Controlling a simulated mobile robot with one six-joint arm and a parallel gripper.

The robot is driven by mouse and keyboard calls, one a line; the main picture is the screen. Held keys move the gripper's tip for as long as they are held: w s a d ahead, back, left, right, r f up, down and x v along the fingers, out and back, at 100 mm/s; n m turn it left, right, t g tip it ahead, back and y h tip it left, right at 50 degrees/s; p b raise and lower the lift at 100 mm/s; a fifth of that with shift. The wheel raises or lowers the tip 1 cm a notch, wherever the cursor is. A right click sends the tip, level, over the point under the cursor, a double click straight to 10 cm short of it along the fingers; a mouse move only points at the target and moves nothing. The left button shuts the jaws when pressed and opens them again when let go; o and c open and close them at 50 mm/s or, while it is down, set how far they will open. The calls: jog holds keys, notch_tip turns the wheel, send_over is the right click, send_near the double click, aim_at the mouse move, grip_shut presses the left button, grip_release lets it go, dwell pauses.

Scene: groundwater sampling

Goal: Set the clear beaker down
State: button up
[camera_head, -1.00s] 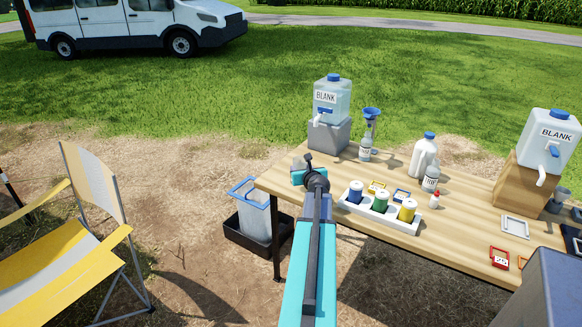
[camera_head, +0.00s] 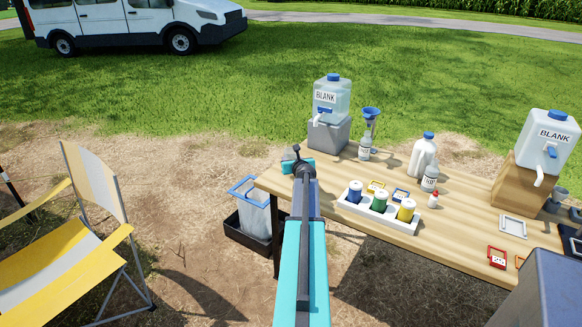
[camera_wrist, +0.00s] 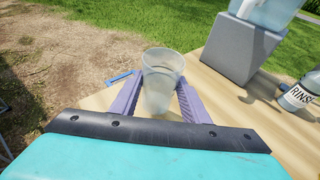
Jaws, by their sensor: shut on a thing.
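The clear beaker (camera_wrist: 161,82) is upright between the two purple fingers of my gripper (camera_wrist: 160,98) in the wrist view. The fingers are shut on its sides. Behind and below it is the left end of the wooden table (camera_wrist: 222,100). I cannot tell whether the beaker's base touches the table. In the head view my arm covers most of the gripper, and only a small pale bit of the beaker (camera_head: 287,158) seems to show at the table's far left corner.
A grey block (camera_head: 329,134) bearing a BLANK jug (camera_head: 332,100) stands right of my gripper. A white rack (camera_head: 379,212) with capped bottles sits at the table's front. A blue-rimmed bin (camera_head: 254,216) stands on the ground left of the table. Several bottles stand further right.

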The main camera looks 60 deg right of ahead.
jog(key=shift+w, duration=0.1)
jog(key=shift+w+d, duration=0.2)
jog(key=shift+w+d+f, duration=0.1)
jog(key=shift+w+f, duration=0.05)
jog(key=shift+f, duration=1.65)
jog(key=shift+f+b, duration=0.15)
jog(key=shift+b, duration=0.15)
jog(key=o, duration=1.1)
jog(key=shift+r, duration=0.2)
jog(key=v, duration=1.2)
jog(key=shift+f, duration=0.1)
